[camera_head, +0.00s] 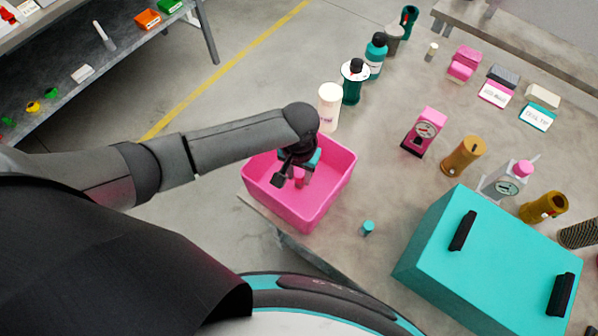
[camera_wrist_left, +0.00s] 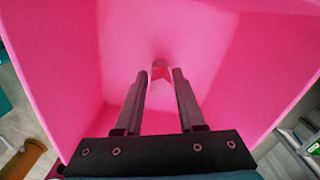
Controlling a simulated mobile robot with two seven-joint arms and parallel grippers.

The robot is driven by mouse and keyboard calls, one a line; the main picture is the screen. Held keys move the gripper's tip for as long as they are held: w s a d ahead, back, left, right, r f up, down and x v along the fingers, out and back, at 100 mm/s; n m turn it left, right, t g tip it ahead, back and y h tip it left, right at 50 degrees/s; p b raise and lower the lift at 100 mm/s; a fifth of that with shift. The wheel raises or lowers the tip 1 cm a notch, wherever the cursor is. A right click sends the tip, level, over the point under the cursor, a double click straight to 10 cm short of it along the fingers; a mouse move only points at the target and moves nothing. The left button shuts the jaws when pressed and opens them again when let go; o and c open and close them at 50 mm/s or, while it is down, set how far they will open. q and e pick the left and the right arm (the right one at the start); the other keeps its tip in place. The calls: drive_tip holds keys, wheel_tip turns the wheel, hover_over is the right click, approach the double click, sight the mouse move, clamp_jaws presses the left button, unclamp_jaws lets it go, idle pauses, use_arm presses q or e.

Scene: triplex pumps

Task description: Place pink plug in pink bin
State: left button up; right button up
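The pink bin (camera_head: 325,190) is an open box at the left edge of the table, and its walls fill the left wrist view (camera_wrist_left: 75,60). My left gripper (camera_head: 288,180) reaches down into it from above. In the left wrist view its two fingers (camera_wrist_left: 160,73) are apart. The small pink plug (camera_wrist_left: 160,68) shows between and just beyond the fingertips, with a gap on each side. It is hard to tell from the bin's pink, and whether it touches the bin floor is unclear. In the head view a dark pink piece (camera_head: 299,180) shows beside the fingers. My right gripper is out of view.
A large teal box with black handles (camera_head: 490,265) stands right of the bin. A small teal plug (camera_head: 368,228) lies between them. A white bottle (camera_head: 329,106) stands just behind the bin. Pink gauge unit (camera_head: 424,132) and brown cylinder (camera_head: 463,156) stand farther right.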

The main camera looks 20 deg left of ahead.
sight(299, 175)
use_arm(q)
drive_tip(key=shift+o, duration=1.3)
wheel_tip(299, 175, up, 12)
drive_tip(key=p, duration=0.2)
drive_tip(key=shift+r+p, duration=0.2)
drive_tip(key=shift+p, duration=0.2)
